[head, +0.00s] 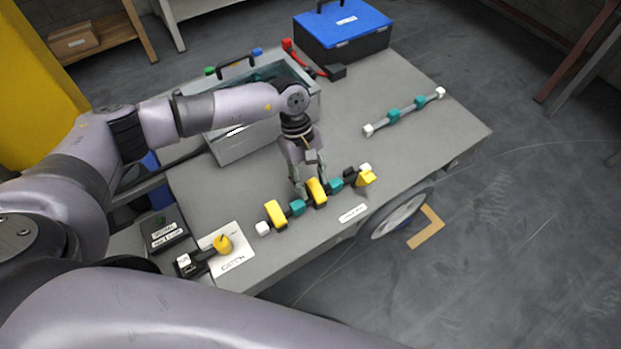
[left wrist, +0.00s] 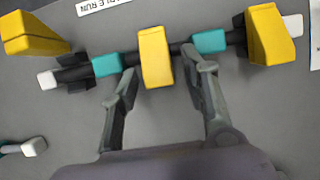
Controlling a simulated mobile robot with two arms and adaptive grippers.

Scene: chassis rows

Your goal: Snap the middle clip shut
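A dark cable with teal sleeves and white ends lies in a row of clips with yellow lids along the table's front. The middle clip (head: 316,192) has its yellow lid lying across the cable; it also shows in the left wrist view (left wrist: 155,57). Whether it is latched I cannot tell. My left gripper (head: 304,187) is low over it, fingers apart on either side of the lid (left wrist: 161,64). The clip at the head view's left (head: 275,214) has its lid over the cable. The right-hand clip's yellow lid (head: 366,179) stands away from the cable. My right gripper is out of view.
A second cable with teal sleeves (head: 394,115) lies at the back right. A grey bin (head: 240,148) and blue-lidded toolbox (head: 345,28) stand behind. A white card (head: 232,262) with a yellow-and-black piece (head: 222,243) lies at the front left. The table's right middle is clear.

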